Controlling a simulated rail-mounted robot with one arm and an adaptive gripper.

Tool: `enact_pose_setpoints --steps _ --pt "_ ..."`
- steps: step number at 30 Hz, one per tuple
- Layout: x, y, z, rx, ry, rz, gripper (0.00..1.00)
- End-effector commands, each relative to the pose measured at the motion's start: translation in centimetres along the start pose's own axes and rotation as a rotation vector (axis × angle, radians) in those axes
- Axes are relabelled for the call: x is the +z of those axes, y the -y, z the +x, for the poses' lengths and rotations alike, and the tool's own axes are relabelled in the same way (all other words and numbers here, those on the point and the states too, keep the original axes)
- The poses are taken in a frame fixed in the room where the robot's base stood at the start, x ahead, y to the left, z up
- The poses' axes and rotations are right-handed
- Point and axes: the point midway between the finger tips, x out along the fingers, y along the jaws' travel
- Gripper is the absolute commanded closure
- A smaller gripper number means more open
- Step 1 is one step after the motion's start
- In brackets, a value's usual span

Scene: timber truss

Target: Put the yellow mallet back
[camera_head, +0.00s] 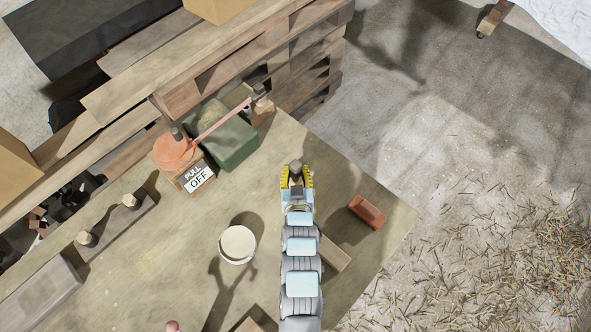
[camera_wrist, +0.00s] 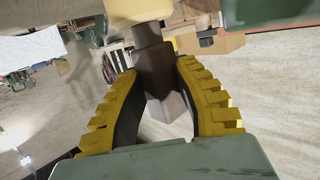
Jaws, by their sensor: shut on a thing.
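My gripper (camera_head: 297,180) is above the tabletop near its back right edge, with its yellow ribbed fingers closed on a dark brown handle. In the wrist view the two fingers of my gripper (camera_wrist: 160,105) stand on either side of this handle (camera_wrist: 153,68). A pale yellow block-like part, seemingly the mallet's head (camera_wrist: 137,12), is at the handle's far end, cut off by the top edge. In the head view only a dark piece of the mallet (camera_head: 296,169) shows at the fingertips; I cannot make out the yellow head there.
A green box (camera_head: 231,140), a pink lever (camera_head: 222,120) and a "PULL OFF" sign (camera_head: 195,178) stand to the left. A white round pot (camera_head: 237,244) and a red block (camera_head: 367,212) flank my arm. A strip with two pale knobs (camera_head: 112,224) lies far left. Stacked timber (camera_head: 200,75) rises behind.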

Motion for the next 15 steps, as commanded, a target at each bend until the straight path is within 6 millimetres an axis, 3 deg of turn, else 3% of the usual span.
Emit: enact_pose_setpoints --steps 1,2,3,4,15 --pt "0.12 0.01 0.06 0.000 -0.002 0.000 1.00" --pt "0.10 0.00 0.05 0.000 -0.001 0.000 0.64" --pt "0.07 0.01 0.03 0.000 -0.001 0.000 0.53" --pt "0.07 0.01 0.03 0.000 -0.001 0.000 0.49" --pt "-0.32 0.00 -0.09 0.000 0.000 0.000 0.49"
